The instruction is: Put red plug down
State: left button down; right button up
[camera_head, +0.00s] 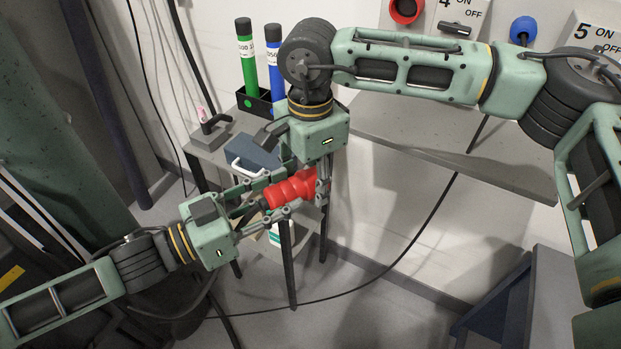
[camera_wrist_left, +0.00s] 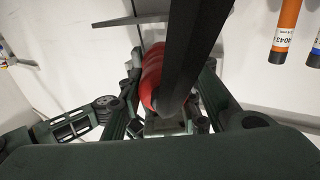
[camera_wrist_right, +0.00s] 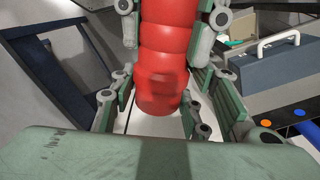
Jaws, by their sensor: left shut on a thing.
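The red plug (camera_head: 291,190) is a ribbed red cylinder held in the air, lying roughly sideways in the head view. My left gripper (camera_head: 274,196) comes from the lower left and is shut on it. My right gripper (camera_head: 308,176) comes down from above, its fingers on either side of the plug's right end. In the right wrist view the plug (camera_wrist_right: 162,65) stands between the right fingers, with a gap visible on the left side, so that gripper looks open. In the left wrist view the plug (camera_wrist_left: 152,72) is partly hidden by a dark bar.
A small grey side table (camera_head: 205,150) stands behind, with a blue toolbox (camera_head: 252,152) and a black holder (camera_head: 255,102) bearing green and blue tubes. A grey wall shelf (camera_head: 440,145) is at right, below a switch panel. A cable crosses the floor.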

jog(key=c, duration=0.6)
pick_arm(q)
jog(key=c, duration=1.2)
grip_release()
pick_arm(e)
jog(key=shift+a, duration=0.1)
jog(key=shift+c, duration=0.6)
